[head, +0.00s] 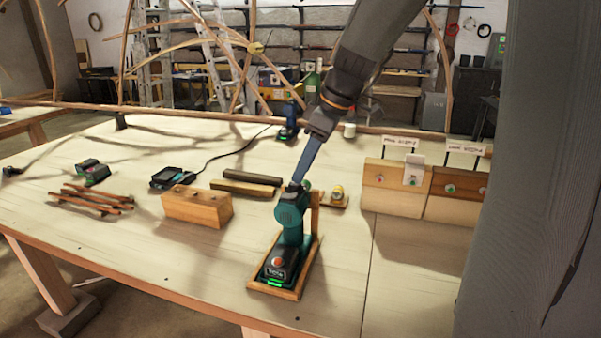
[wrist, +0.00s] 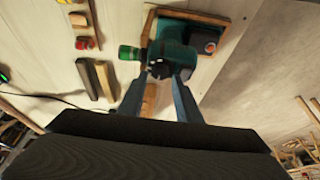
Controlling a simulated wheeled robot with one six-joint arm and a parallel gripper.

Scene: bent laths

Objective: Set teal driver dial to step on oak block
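The teal driver (head: 290,215) stands upright in a wooden cradle (head: 257,287), with its black battery base low at the front. In the wrist view, the driver (wrist: 174,42) shows a dark round end (wrist: 160,68) and a bright green part (wrist: 128,52) at its left. My gripper (head: 297,184) is at the driver's top. In the wrist view, my gripper's two fingers (wrist: 160,80) are apart, one on each side of the dark end; whether they press on it is unclear. The dial's setting is not readable. The oak block (head: 190,209) stands left of the driver.
A small yellow piece (head: 338,192) sits on wood just right of the driver. Labelled wooden boards (head: 396,187) stand at the right. A charger (head: 172,178) and thin sticks (head: 92,198) lie at the left.

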